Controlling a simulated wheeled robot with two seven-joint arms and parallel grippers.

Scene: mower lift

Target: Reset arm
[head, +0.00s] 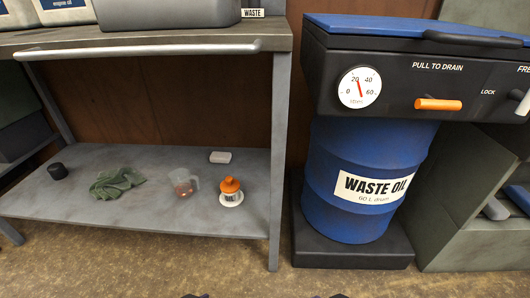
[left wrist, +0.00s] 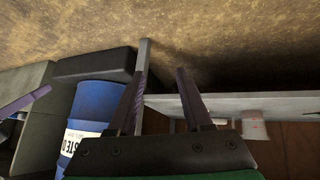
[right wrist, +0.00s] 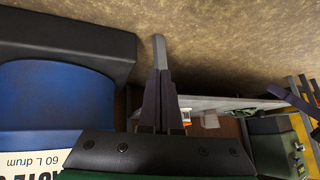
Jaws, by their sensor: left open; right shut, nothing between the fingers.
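My left gripper (left wrist: 160,75) shows in the left wrist view with its two dark fingers spread apart and nothing between them. My right gripper (right wrist: 162,75) shows in the right wrist view with its fingers together and nothing held. Both grippers are clear of the bench and the drum as far as the wrist views show. In the head view only small dark tips show at the bottom edge, too little to tell which parts they are.
A blue waste oil drum (head: 350,150) stands on a black base (head: 350,252) under a drain unit with an orange handle (head: 438,104).

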